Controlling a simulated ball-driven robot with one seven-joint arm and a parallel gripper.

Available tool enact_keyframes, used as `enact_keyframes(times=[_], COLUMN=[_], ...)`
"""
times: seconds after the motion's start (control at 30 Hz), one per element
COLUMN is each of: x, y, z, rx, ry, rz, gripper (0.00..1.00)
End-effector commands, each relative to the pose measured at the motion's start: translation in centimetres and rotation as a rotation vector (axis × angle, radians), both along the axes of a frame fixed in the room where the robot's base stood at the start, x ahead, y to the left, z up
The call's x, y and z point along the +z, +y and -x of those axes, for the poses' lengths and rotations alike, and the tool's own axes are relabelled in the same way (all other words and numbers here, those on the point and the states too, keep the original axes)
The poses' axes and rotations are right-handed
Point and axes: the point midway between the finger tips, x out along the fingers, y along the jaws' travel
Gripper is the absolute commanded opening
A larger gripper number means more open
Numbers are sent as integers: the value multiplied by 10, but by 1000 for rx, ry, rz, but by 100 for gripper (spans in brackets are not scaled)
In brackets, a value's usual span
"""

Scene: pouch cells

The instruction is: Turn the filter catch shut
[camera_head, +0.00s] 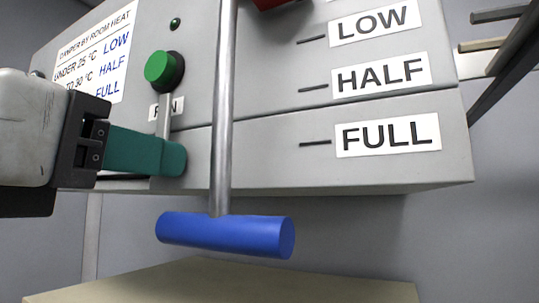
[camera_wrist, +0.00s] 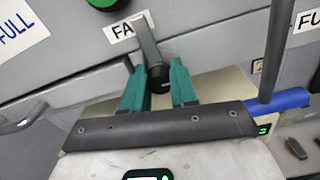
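A flat grey metal catch (camera_head: 164,115) hangs straight down on the panel below a green button, its upper part in front of the FAN label. In the wrist view the catch (camera_wrist: 147,40) slants down to a black knob (camera_wrist: 160,80) at its lower end. My gripper (camera_head: 168,158) has teal fingers and reaches in from the left at the catch's lower end. In the wrist view my gripper (camera_wrist: 161,85) has one finger on each side of the knob, with hardly any gap. The fingers hide the knob in the head view.
A steel rod with a blue handle (camera_head: 225,235) hangs in front of the panel, just right of my gripper. The green button (camera_head: 164,69) is above it. LOW, HALF and FULL labels (camera_head: 388,134) are at right. A beige surface (camera_head: 230,283) lies below.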

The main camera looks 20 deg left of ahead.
Motion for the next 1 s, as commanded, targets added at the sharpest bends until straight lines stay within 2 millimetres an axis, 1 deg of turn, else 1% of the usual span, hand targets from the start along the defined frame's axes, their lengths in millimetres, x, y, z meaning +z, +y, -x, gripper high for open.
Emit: enact_keyframes(times=[0.03, 0.13, 0.37, 0.53, 0.77, 1.0], x=[0, 0, 0, -1, -3, -3], y=[0, 0, 0, 0, 0, 0], z=[0, 0, 0, 0, 0, 0], rx=[1, 1, 1, 1, 2, 1], ry=[0, 0, 1, 5, 16, 33], rz=[0, 0, 12, 66, 222, 447], gripper=[9, 0, 0, 0, 0, 0])
